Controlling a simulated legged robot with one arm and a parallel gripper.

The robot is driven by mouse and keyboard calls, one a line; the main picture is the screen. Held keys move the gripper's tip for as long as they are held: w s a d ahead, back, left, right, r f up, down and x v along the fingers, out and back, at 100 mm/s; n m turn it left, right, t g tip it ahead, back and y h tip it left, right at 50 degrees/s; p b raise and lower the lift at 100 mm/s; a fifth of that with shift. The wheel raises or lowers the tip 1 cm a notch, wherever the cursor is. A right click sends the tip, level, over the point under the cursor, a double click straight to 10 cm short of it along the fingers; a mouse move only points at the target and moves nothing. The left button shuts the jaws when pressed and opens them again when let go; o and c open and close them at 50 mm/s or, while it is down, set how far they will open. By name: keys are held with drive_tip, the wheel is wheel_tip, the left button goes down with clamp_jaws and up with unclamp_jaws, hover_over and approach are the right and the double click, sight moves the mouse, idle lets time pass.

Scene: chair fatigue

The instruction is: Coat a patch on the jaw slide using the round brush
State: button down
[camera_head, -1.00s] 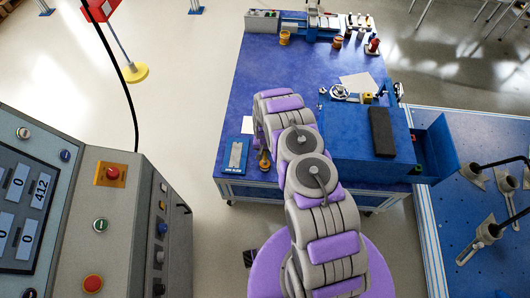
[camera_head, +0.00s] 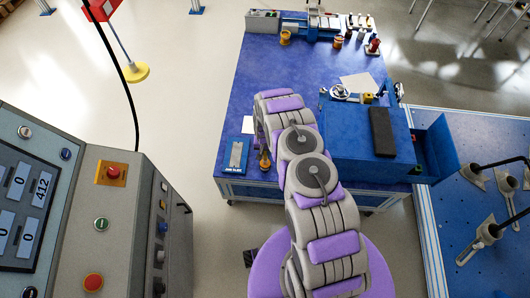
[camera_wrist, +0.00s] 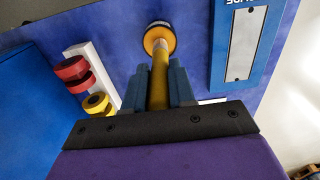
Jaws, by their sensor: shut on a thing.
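In the head view the plate (camera_head: 235,155) lies at the bench's near left edge, left of the brush (camera_head: 265,160).
Red tape rolls (camera_wrist: 72,70) and yellow ones (camera_wrist: 97,104) sit left of my gripper. A blue raised block (camera_head: 350,150) with a dark pad (camera_head: 382,132) stands right of my arm. A control console (camera_head: 90,200) stands at left.

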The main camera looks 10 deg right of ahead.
drive_tip(key=shift+s, duration=0.1)
drive_tip(key=shift+r+p, duration=1.1)
drive_tip(key=shift+r, duration=2.35)
